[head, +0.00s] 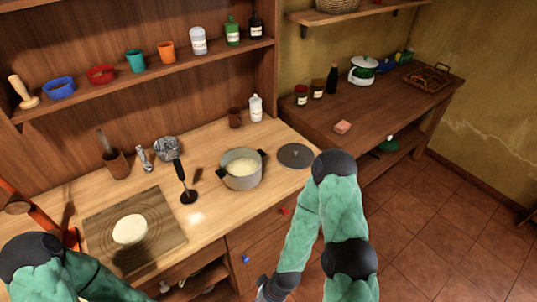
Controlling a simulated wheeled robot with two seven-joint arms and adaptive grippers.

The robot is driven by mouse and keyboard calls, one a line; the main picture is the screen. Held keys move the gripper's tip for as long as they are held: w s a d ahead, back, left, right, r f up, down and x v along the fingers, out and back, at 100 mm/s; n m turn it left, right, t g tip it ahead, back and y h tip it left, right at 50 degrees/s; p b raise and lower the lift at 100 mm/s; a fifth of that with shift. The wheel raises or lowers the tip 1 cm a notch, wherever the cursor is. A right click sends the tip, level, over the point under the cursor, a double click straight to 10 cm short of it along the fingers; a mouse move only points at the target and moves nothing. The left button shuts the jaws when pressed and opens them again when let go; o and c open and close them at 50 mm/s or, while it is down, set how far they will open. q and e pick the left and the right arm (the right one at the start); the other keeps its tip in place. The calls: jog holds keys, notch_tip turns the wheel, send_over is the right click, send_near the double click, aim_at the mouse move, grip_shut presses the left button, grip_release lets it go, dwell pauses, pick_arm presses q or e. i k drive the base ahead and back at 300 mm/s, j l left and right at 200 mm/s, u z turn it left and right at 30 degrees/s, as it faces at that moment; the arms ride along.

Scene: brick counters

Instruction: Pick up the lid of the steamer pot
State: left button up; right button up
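A grey pot (241,171) with two dark side handles stands open on the light wooden counter, with pale contents inside. A flat dark grey disc with a small centre knob, which looks like a lid (295,156), lies on the counter to the right of the pot. A white pot (363,71) with a green-marked top stands on the darker counter at the back right; I cannot tell which pot is the steamer. My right arm bends down in front of the counter to the bottom edge, its fingers not visible. My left gripper is out of frame; only its arm shows at bottom left.
A dark-handled tool (185,185) stands left of the grey pot. A mat (170,225) with pale dough (130,229) lies at the front left. A white bottle (255,108) and brown cup (234,116) stand behind the pot. A pinkish block (342,127) lies on the dark counter.

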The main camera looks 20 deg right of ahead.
aim_at(291, 156)
jog(key=l+u, duration=0.5)
jog(key=l, duration=0.3)
jog(key=l+u, duration=0.5)
jog(key=l, duration=0.3)
